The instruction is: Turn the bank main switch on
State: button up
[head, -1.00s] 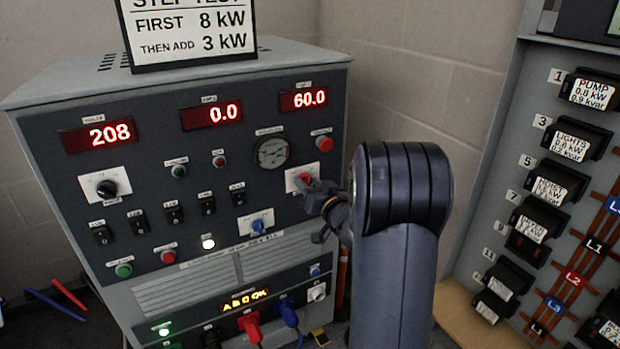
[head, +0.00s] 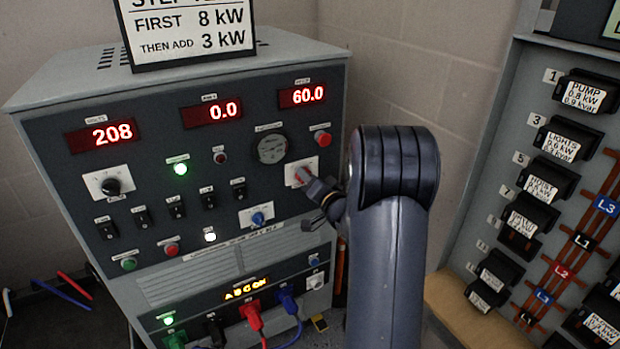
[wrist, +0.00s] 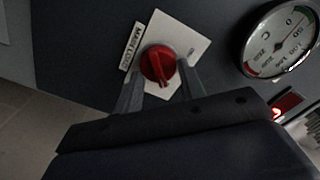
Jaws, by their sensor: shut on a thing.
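The main switch is a red rotary knob (wrist: 158,64) on a white square plate, with a label that appears to read "MAIN LOAD" beside it. In the head view the red knob (head: 302,175) sits on the right of the dark front panel (head: 90,160), partly hidden by my gripper. My gripper (wrist: 160,82) has its two fingers on either side of the knob and is shut on it. It also shows in the head view (head: 312,183). A green lamp (head: 180,169) left of the round gauge (head: 271,149) is lit.
Red displays read 208 (head: 100,134), 0.0 (head: 211,112) and 60.0 (head: 302,95). A black knob (head: 111,187), several toggles and a blue knob (head: 258,218) share the panel. Plugged cables (head: 287,301) are below. A breaker panel (head: 500,170) stands right of my arm.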

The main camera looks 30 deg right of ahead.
dwell(0.3)
jog(key=o, duration=1)
jog(key=s, duration=1.1)
jog(key=shift+d+b, duration=0.2)
jog(key=shift+b, duration=0.1)
jog(key=shift+w, duration=0.2)
jog(key=w, duration=1)
jog(key=shift+w+a, duration=0.2)
jog(key=shift+w, duration=0.1)
jog(key=shift+s, duration=0.1)
